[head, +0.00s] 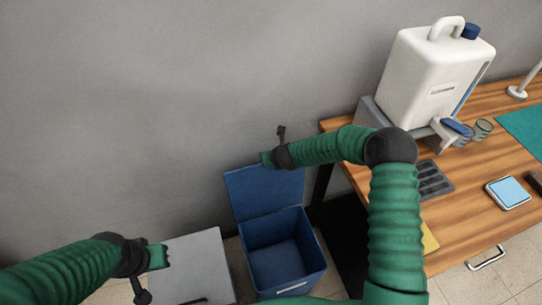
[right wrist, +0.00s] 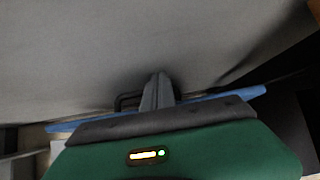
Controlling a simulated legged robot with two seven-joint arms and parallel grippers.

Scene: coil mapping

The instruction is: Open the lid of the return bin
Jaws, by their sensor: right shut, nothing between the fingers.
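The blue return bin (head: 318,265) stands on the floor left of the desk, its inside visible and empty-looking. Its blue lid (head: 262,192) stands raised at the back, near the grey wall. My right gripper (head: 266,159) is at the top edge of the lid. In the right wrist view my right gripper (right wrist: 157,92) is shut and empty, with the lid's blue edge (right wrist: 225,100) just behind it. A dark handle-like loop (right wrist: 125,101) shows beside the fingers. My left gripper (head: 166,256) is over the grey box; its finger opening is unclear.
A grey box (head: 205,262) stands left of the bin. At the right, a wooden desk (head: 465,235) carries a white canister (head: 430,80), a dark tray (head: 433,180) and a small scale-like device (head: 508,193). The wall is close behind the lid.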

